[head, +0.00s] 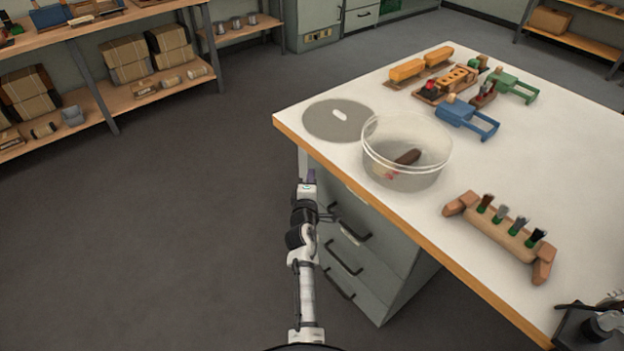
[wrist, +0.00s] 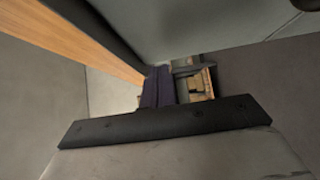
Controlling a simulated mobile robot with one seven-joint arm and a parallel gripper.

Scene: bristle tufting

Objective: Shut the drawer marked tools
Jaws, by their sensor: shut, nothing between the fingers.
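A grey drawer unit (head: 385,275) stands under the near left part of the white-topped table (head: 400,222). Several dark bar handles show on its front; one is the upper handle (head: 352,232). A small pale label shows by it, too small to read, so I cannot tell which drawer is marked tools or how far any drawer stands out. My gripper (head: 309,177) is beside the unit's left side, just below the table edge, with my arm hiding part of the unit. In the wrist view its dark purple fingers (wrist: 158,88) are together and empty, near grey panels.
On the table are a clear round tub (head: 408,165) with a brown item, a grey disc (head: 338,119), a wooden holder with several brushes (head: 505,235), and blue and green clamp-like tools (head: 467,118). Shelves (head: 105,75) line the back left. The left floor is clear.

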